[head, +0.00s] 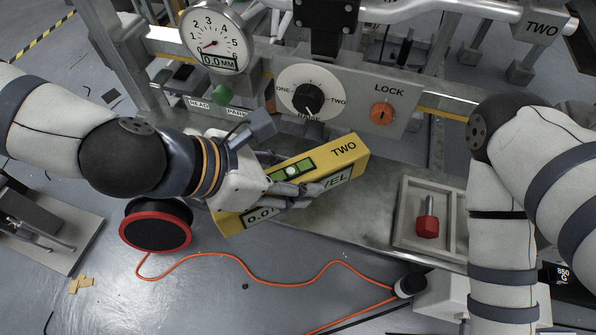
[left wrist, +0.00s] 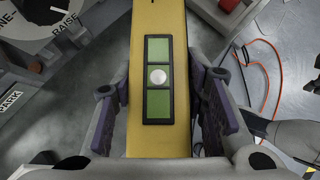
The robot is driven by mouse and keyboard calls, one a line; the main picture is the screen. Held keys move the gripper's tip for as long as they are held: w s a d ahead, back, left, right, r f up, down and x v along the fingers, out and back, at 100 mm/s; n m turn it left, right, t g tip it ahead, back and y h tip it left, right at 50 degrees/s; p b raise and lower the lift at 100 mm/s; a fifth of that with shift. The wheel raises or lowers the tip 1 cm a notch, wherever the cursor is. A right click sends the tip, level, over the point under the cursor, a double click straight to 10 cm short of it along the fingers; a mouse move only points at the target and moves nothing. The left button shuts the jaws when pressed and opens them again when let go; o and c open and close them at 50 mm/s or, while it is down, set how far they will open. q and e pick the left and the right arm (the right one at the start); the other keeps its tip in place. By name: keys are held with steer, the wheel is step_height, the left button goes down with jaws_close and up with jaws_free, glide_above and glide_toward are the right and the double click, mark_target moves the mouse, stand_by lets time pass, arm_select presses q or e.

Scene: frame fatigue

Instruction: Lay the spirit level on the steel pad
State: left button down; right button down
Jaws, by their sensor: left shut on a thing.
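The spirit level (head: 347,158) is a yellow bar with a green vial window and the word TWO at its right end. My left gripper (head: 300,186) is shut on its middle, fingers on both long sides. In the left wrist view the level (left wrist: 158,25) runs between the two finger pads of the gripper (left wrist: 160,105), the white bubble near the vial's middle. A grey steel surface (head: 375,208) shows under and right of the level; I cannot tell whether it is the steel pad, or whether the level touches it. My right gripper is out of view.
A dial gauge (head: 213,38), a ONE–TWO selector knob (head: 308,98) and an orange LOCK knob (head: 381,113) stand behind the level. A grey tray (head: 400,228) with a red-headed bolt (head: 428,222) lies to the right. An orange cable (head: 240,262) crosses the floor in front.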

arm_select(q)
steer(key=w+f, duration=0.1)
steer(key=w, duration=0.1)
steer(key=w+f+b, duration=0.1)
steer(key=w+f, duration=0.1)
steer(key=w+d+f, duration=0.1)
steer(key=w+f, duration=0.1)
steer(key=shift+f, duration=0.25)
steer(key=shift+f+b, duration=0.6)
steer(key=shift+f, duration=1.15)
steer(key=c, duration=1)
jaws_free()
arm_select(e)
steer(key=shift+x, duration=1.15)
arm_select(q)
steer(key=shift+o, duration=0.2)
steer(key=shift+r, duration=0.1)
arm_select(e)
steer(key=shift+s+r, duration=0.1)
